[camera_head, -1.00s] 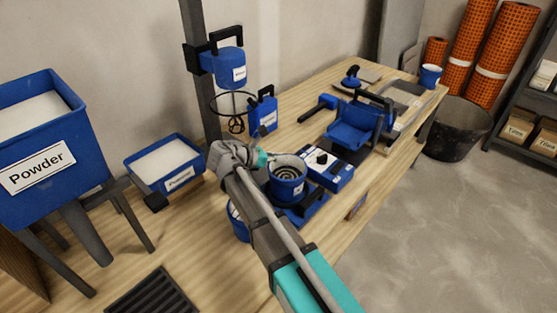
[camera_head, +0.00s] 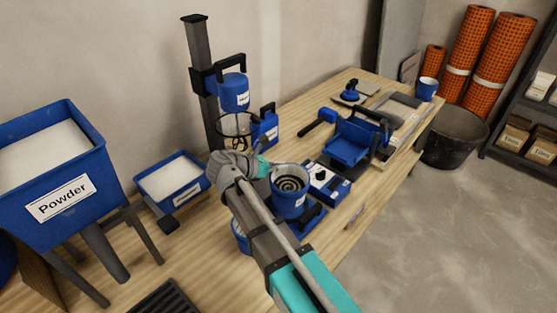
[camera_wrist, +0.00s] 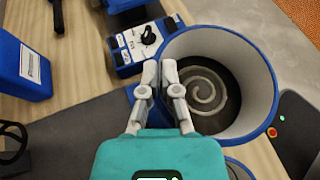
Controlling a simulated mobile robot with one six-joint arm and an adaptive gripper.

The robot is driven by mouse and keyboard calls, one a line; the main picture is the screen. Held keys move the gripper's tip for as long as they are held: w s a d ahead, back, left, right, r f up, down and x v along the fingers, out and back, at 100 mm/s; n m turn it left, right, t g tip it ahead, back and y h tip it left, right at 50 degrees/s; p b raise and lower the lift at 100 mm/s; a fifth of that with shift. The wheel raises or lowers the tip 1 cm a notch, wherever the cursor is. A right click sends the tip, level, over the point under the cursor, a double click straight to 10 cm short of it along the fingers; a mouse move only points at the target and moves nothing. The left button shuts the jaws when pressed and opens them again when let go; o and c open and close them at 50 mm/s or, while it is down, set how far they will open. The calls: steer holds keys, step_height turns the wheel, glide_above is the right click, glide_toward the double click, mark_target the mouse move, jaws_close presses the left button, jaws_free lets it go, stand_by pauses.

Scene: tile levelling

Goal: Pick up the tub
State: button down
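The tub (camera_head: 288,203) is a blue round bucket with a pale inside wall and a dark spiral at its bottom. It is upright over a blue stand on the wooden bench. In the wrist view the tub (camera_wrist: 262,75) fills the right side, seen from above. My gripper (camera_wrist: 160,68) has its two fingertips close together at the tub's near-left rim. They appear shut on the tub's wall, with one finger outside and one inside. The rim between them is hidden. In the head view my arm hides the fingertips.
A blue box with a knob (camera_head: 328,184) stands right beside the tub. A mixer on a post (camera_head: 235,92) and a blue jug (camera_head: 265,130) are behind. Powder bins (camera_head: 172,178) are at left. Another blue container (camera_head: 240,238) is partly hidden below my arm.

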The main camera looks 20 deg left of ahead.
steer(key=s+d+r+p, duration=0.4)
steer(key=s, duration=0.4)
steer(key=shift+s+r, duration=0.4)
steer(key=shift+s, duration=0.1)
stand_by(0.4)
